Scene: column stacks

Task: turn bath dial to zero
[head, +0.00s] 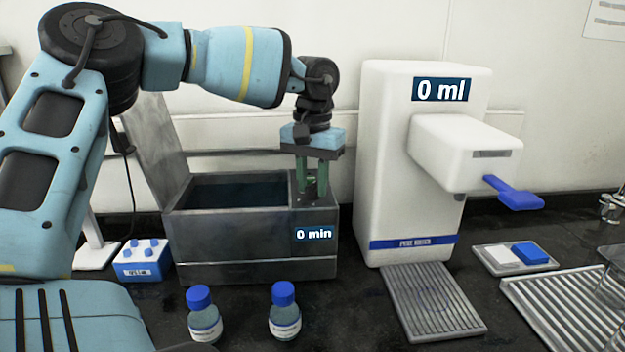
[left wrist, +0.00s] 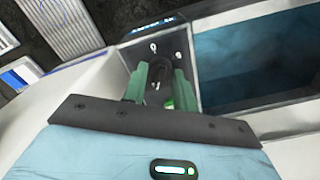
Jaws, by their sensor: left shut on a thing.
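The bath (head: 250,245) is a grey metal tank with its lid raised and dark water inside. Its front label (head: 314,233) reads "0 min". My left gripper (head: 313,195) points down over the bath's right-hand top panel, its green fingers shut on the bath dial. In the left wrist view, the dark dial (left wrist: 157,82) shows between the fingers (left wrist: 158,88), partly hidden by them. White marks show on the panel beyond the dial. My right gripper is not in view.
A white dispenser (head: 385,160) reading "0 ml" with a blue lever (head: 514,192) stands close right of the bath. Two blue-capped bottles (head: 204,314) (head: 284,311) stand in front. A small rack (head: 142,261) with blue caps is at left; a sponge tray (head: 514,259) is at right.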

